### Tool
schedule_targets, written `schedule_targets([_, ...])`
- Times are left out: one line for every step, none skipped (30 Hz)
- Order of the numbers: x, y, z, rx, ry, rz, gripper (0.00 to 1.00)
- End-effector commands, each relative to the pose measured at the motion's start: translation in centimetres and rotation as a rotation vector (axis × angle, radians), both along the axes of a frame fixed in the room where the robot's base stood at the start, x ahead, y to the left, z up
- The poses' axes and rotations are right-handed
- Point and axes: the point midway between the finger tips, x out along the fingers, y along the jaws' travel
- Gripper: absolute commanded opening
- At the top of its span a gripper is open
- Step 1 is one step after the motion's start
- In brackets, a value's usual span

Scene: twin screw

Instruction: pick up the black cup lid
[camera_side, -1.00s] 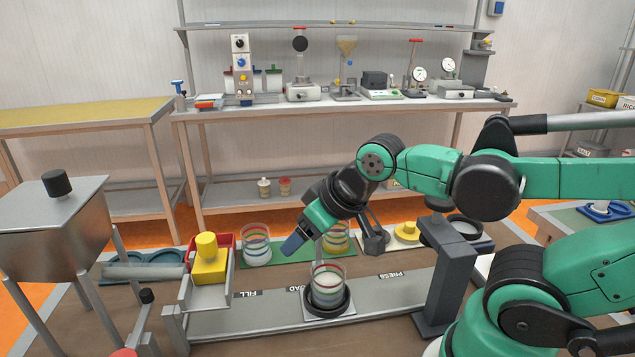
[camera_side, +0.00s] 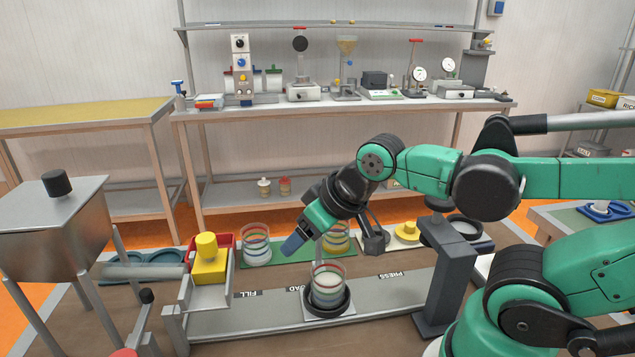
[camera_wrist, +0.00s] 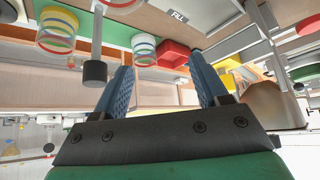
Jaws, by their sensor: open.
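A dark round piece that looks like the black cup lid (camera_side: 465,227) lies on a dark mat at the right in the side view. It is partly hidden behind the press post, and I cannot be sure which part of it is the lid. My gripper (camera_side: 291,246) is left of it, above the green mat and tilted down to the left. In the wrist view my gripper (camera_wrist: 160,64) has two blue fingers spread apart with nothing between them. I cannot make out the lid in the wrist view.
A yellow lid (camera_side: 407,232) lies left of the dark piece. The grey press post (camera_side: 443,285) stands at the right. A striped cup (camera_side: 328,284) sits in a holder on the rail. Other cups (camera_side: 257,247) stand behind, near the red bin (camera_side: 222,242).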

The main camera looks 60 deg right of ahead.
Motion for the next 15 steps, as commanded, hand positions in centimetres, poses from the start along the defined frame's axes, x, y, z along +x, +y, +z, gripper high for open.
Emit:
schedule_targets([0.0, 0.0, 0.0, 0.0, 0.0, 0.0, 0.67])
schedule_targets([0.0, 0.0, 0.0, 0.0, 0.0, 0.0, 0.67])
schedule_targets([0.0, 0.0, 0.1, 0.0, 0.0, 0.0, 0.67])
schedule_targets([0.0, 0.0, 0.2, 0.0, 0.0, 0.0, 0.67])
schedule_targets([0.0, 0.0, 0.3, 0.0, 0.0, 0.0, 0.67])
schedule_targets([0.0, 0.0, 0.7, 0.0, 0.0, 0.0, 0.67])
schedule_targets([0.0, 0.0, 1.0, 0.0, 0.0, 0.0, 0.67])
schedule_targets([0.0, 0.0, 1.4, 0.0, 0.0, 0.0, 0.67])
schedule_targets([0.0, 0.0, 2.0, 0.0, 0.0, 0.0, 0.67])
schedule_targets([0.0, 0.0, 2.6, 0.0, 0.0, 0.0, 0.67])
schedule_targets([0.0, 0.0, 3.2, 0.0, 0.0, 0.0, 0.67])
schedule_targets([0.0, 0.0, 4.1, 0.0, 0.0, 0.0, 0.67])
schedule_targets([0.0, 0.0, 4.8, 0.0, 0.0, 0.0, 0.67])
schedule_targets([0.0, 0.0, 5.4, 0.002, 0.001, -0.005, 0.67])
schedule_targets([0.3, -0.9, 5.4, 0.049, 0.028, -0.109, 0.67])
